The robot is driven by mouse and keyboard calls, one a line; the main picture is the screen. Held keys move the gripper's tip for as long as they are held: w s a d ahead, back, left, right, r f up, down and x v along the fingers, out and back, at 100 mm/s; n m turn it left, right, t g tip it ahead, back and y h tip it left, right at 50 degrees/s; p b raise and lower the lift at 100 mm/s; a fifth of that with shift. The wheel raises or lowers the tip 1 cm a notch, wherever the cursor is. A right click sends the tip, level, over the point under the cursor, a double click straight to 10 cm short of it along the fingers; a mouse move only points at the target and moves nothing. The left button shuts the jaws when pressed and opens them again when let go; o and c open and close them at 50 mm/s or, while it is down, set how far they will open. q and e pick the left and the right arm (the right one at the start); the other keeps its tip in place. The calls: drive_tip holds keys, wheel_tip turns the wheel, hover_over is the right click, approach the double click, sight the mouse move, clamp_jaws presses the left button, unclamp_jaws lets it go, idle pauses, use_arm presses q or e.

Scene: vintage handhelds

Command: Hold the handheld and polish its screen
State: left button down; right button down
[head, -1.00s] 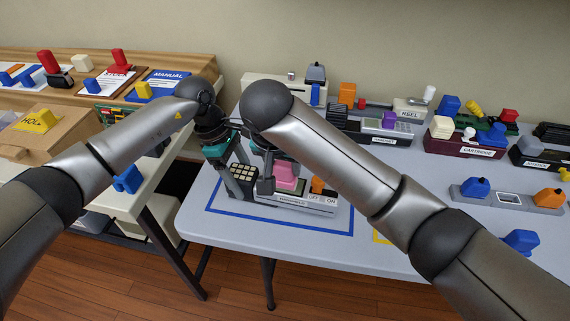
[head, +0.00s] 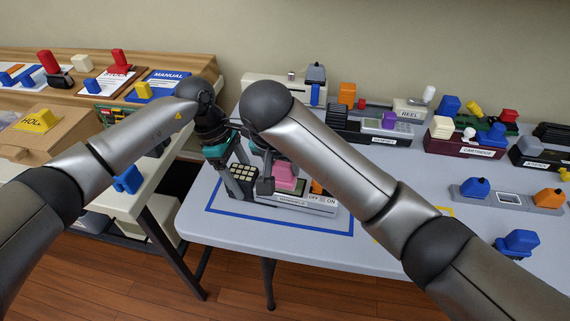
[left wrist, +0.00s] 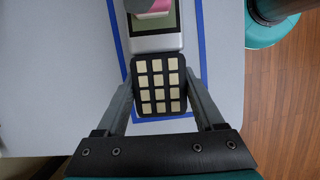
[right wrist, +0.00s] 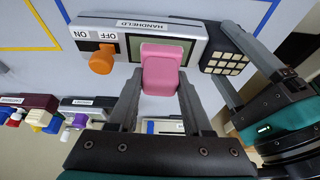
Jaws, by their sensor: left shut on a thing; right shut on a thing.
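The handheld (head: 300,204) lies inside the blue outline on the grey table, a pale slab with a dark keypad end (left wrist: 159,84). Its orange switch (right wrist: 102,60) sits by the OFF and ON labels. My left gripper (head: 238,184) is shut on the sides of the keypad end. My right gripper (right wrist: 160,84) is shut on a pink block (right wrist: 161,66). The pink block (head: 284,176) is over the handheld's greenish screen (right wrist: 136,48) and covers part of it. I cannot tell whether it touches the glass.
Blue tape (head: 290,229) frames the handheld's place, with yellow tape to the right. Labelled trays, among them the cartridge tray (head: 462,147), stand at the back right. A holder with blue and orange knobs (head: 507,197) lies right. A separate side table stands left.

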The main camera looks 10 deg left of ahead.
use_arm(q)
drive_tip(key=shift+s+f, duration=0.2)
drive_tip(key=shift+f, duration=0.1)
use_arm(e)
drive_tip(key=shift+s+d+f, duration=0.15)
drive_tip(key=shift+d, duration=1.3)
drive_tip(key=shift+a, duration=1.7)
drive_tip(key=shift+d, duration=1.05)
drive_tip(key=shift+r, duration=3.65)
